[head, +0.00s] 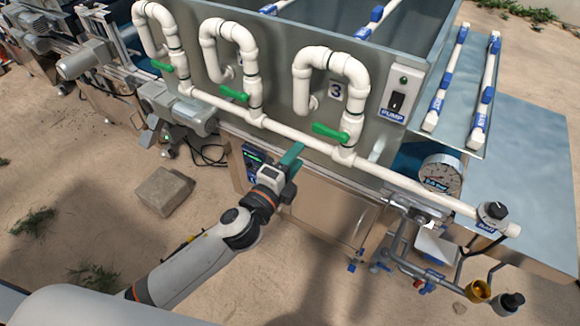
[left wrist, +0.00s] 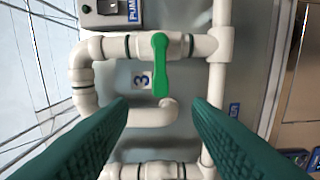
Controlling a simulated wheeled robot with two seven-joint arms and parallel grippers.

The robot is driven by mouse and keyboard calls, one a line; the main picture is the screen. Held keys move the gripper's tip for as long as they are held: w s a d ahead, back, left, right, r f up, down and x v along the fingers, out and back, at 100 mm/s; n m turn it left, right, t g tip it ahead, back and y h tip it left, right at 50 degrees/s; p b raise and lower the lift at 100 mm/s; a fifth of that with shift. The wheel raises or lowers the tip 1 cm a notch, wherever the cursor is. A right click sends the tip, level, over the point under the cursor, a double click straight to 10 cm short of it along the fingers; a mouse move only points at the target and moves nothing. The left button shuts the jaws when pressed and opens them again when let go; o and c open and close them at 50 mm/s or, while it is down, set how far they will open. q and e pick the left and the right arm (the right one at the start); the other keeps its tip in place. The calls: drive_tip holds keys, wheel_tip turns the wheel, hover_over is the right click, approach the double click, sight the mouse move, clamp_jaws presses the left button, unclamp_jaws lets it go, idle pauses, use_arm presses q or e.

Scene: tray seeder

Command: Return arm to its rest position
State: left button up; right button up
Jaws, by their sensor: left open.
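My left gripper (head: 292,156) is in front of the machine's panel, below the white main pipe (head: 300,138). Its two green fingers are apart and empty in the left wrist view (left wrist: 160,125). Beyond them, clear of contact, is the green valve handle (left wrist: 160,65) by the number 3 label (left wrist: 141,80). In the head view this handle (head: 330,132) lies crosswise to its white pipe loop (head: 355,75). My right gripper is in neither view.
Two more green handles, one in the middle (head: 234,93) and one at left (head: 162,66), sit on similar loops. A pump switch box (head: 399,96) and a pressure gauge (head: 441,174) are at right. A stone block (head: 165,191) lies on open sandy ground left of my arm.

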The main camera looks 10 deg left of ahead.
use_arm(q)
drive_tip(key=shift+v, duration=0.95)
drive_tip(key=a+f+n+g+y, duration=0.2)
drive_tip(key=a+f+n, duration=0.1)
drive_tip(key=f, duration=0.8)
drive_tip(key=a+f+n+g+y, duration=0.1)
drive_tip(key=a+f+n+g, duration=0.2)
drive_tip(key=f, duration=0.9)
drive_tip(key=s+a+f+n+g+y+b, duration=0.1)
drive_tip(key=s+a+f+n+g, duration=0.1)
drive_tip(key=s+f, duration=0.45)
drive_tip(key=s+a+f+n+g+y, duration=0.1)
drive_tip(key=s+a+f+n+g, duration=0.15)
drive_tip(key=f, duration=0.65)
drive_tip(key=s+f+n+g, duration=0.2)
drive_tip(key=s+f, duration=0.4)
drive_tip(key=s, duration=0.4)
drive_tip(key=s+a+f+n+g, duration=0.1)
drive_tip(key=s+f+n, duration=0.3)
drive_tip(key=s, duration=0.7)
drive_tip(key=s+a+f+n+g+b, duration=0.1)
drive_tip(key=s+f+n+g, duration=0.2)
drive_tip(key=s+f, duration=0.5)
drive_tip(key=s, duration=0.3)
drive_tip(key=shift+a+g+y, duration=0.15)
drive_tip(key=shift+g+y, duration=0.15)
drive_tip(key=shift+g, duration=0.05)
drive_tip(key=shift+f, duration=0.1)
